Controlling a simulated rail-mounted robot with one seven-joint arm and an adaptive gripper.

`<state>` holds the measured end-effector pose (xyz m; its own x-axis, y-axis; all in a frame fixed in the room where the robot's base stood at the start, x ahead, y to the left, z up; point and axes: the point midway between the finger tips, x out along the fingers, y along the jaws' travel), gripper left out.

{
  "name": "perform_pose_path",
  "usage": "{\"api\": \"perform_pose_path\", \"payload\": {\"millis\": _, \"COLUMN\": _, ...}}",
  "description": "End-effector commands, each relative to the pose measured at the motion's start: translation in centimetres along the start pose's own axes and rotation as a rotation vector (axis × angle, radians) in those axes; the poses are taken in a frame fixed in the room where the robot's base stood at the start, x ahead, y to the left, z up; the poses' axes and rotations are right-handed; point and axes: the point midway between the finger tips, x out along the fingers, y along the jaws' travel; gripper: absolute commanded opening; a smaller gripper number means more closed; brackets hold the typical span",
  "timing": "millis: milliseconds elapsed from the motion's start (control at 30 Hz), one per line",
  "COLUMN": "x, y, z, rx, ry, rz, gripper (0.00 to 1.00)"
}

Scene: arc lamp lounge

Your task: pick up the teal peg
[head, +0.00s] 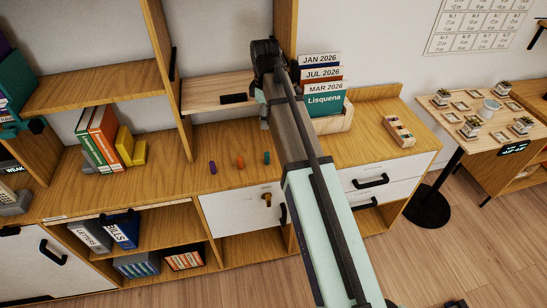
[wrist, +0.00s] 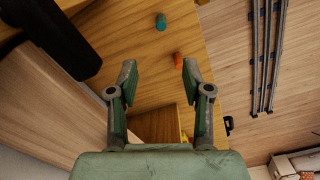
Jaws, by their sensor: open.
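The teal peg (head: 267,157) stands on the wooden cabinet top, at the right end of a loose row with the orange peg (head: 240,161) and the purple peg (head: 212,168). In the wrist view the teal peg (wrist: 161,22) is near the top, beyond the fingertips, and the orange peg (wrist: 177,60) is closer to the right finger. My gripper (wrist: 160,75) is open, with nothing between its fingers. In the head view it is mostly hidden by my arm, behind and above the teal peg. The purple peg is not clear in the wrist view.
A wooden file holder (head: 335,122) with labelled folders stands right of my arm. Beyond it is a small wooden rack (head: 398,132). A raised wooden shelf (head: 215,94) is behind the pegs. Books (head: 103,135) stand at left. The cabinet top around the pegs is clear.

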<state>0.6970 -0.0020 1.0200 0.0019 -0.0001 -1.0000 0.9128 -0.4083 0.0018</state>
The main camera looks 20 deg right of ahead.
Motion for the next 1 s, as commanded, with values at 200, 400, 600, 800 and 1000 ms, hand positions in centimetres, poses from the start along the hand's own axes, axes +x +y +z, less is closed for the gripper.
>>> {"api": "perform_pose_path", "payload": {"millis": 200, "x": 3.1, "y": -0.2, "z": 0.1, "rx": 0.000, "ry": -0.002, "rz": -0.004, "gripper": 0.49}}
{"api": "perform_pose_path", "payload": {"millis": 400, "x": 6.4, "y": -0.2, "z": 0.0, "rx": 0.000, "ry": -0.002, "rz": -0.004, "gripper": 0.49}}
{"api": "perform_pose_path", "payload": {"millis": 600, "x": 9.5, "y": -0.2, "z": 0.0, "rx": 0.000, "ry": -0.002, "rz": -0.004, "gripper": 0.49}}
{"api": "perform_pose_path", "payload": {"millis": 800, "x": 11.3, "y": -0.1, "z": 0.0, "rx": 0.000, "ry": -0.001, "rz": -0.002, "gripper": 0.49}}
{"api": "perform_pose_path", "payload": {"millis": 1000, "x": 12.0, "y": -0.1, "z": 0.0, "rx": 0.000, "ry": -0.001, "rz": -0.003, "gripper": 0.49}}
